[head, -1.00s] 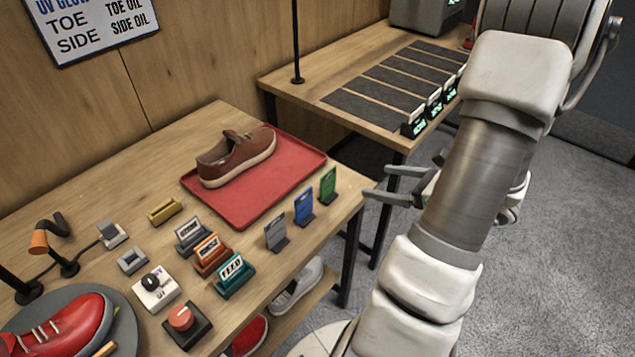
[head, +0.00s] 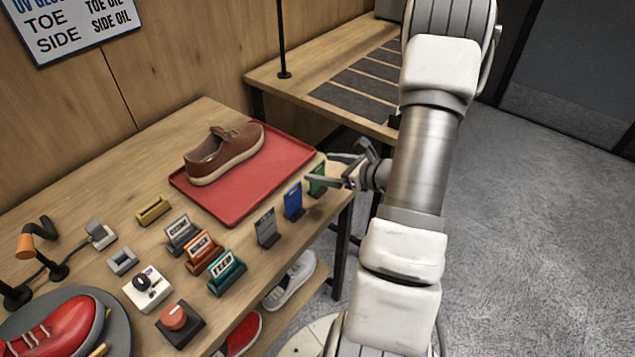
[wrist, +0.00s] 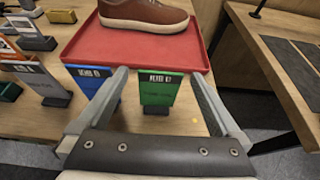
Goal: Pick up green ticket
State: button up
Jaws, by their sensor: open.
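The green ticket (head: 317,180) stands upright in a small dark base near the right corner of the workbench, partly hidden behind my fingers in the head view. In the wrist view the green ticket (wrist: 160,88) shows between my two fingers, its dark label facing me. My gripper (head: 318,168) is open and empty, with its fingers pointing left at the ticket. In the wrist view my gripper (wrist: 165,82) has one finger on each side of the ticket; I see no clear contact.
The blue ticket (head: 293,201) stands close to the left of the green one, near my left finger in the wrist view. A grey ticket (head: 267,228) stands further left. A red tray (head: 232,212) with a brown shoe (head: 222,155) lies behind. Grey floor is open to the right.

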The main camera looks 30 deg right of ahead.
aim_at(318, 167)
jog(key=shift+x, duration=1.5)
jog(key=shift+f, duration=0.1)
grip_shut()
jog(key=shift+d, duration=0.1)
jog(key=shift+r, duration=0.5)
notch_tip(318, 167, up, 4)
jog(key=shift+f, duration=0.25)
jog(key=s+d+r, duration=0.6)
jog(key=d, duration=0.3)
jog(key=shift+s+p, duration=0.35)
